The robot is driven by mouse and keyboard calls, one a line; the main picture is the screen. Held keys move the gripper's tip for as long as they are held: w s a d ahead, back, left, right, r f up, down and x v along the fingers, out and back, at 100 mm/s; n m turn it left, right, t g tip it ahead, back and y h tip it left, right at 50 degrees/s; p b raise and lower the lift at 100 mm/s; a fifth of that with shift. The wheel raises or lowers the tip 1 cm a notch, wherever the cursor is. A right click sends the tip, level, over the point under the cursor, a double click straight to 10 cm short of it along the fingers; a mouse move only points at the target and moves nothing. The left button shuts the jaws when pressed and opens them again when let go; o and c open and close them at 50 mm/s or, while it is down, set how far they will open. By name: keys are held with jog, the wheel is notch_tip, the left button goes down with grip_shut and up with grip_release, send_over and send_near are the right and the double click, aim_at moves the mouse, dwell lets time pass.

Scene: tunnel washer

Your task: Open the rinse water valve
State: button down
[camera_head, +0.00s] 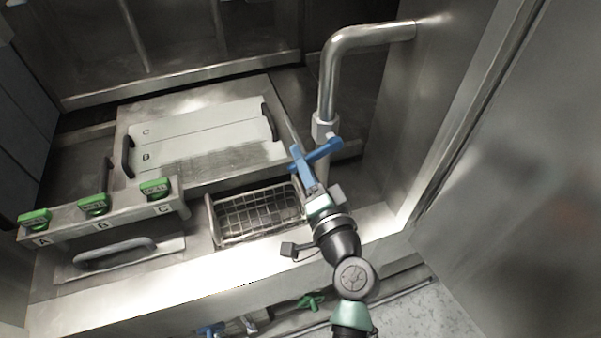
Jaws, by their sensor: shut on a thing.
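A blue cross-shaped valve handle (322,151) sits on the upright steel pipe (328,85), just below a metal collar. My gripper (309,184) reaches up from below and is shut on the lower arm of the blue handle. The fingers are small in this view, and my wrist hides part of what lies behind them. No label shows on this valve, and I cannot tell from the handle how far it is turned.
A wire basket (213,222) lies left of my gripper. Beyond it is a pale lid (190,135) marked B and C. Green knobs (93,205) line a bar at left. A green handle (311,301) and another blue handle (211,330) are low in front. A steel wall (520,170) stands right.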

jog(key=d+f+n+b, duration=0.1)
jog(key=n+b, duration=0.1)
jog(key=b, duration=0.2)
jog(key=f+n+b, duration=0.1)
jog(key=n+b, duration=0.1)
jog(key=b, duration=0.1)
jog(key=d+f+n+b, duration=0.1)
jog(key=n+b, duration=0.2)
jog(key=b, duration=0.1)
jog(key=shift+w+d+f+b, duration=0.1)
jog(key=shift+w+d+b, duration=0.2)
jog(key=shift+w+b, duration=0.1)
jog(key=c, duration=0.7)
grip_release()
jog(key=b+v, duration=0.2)
jog(key=v, duration=1.1)
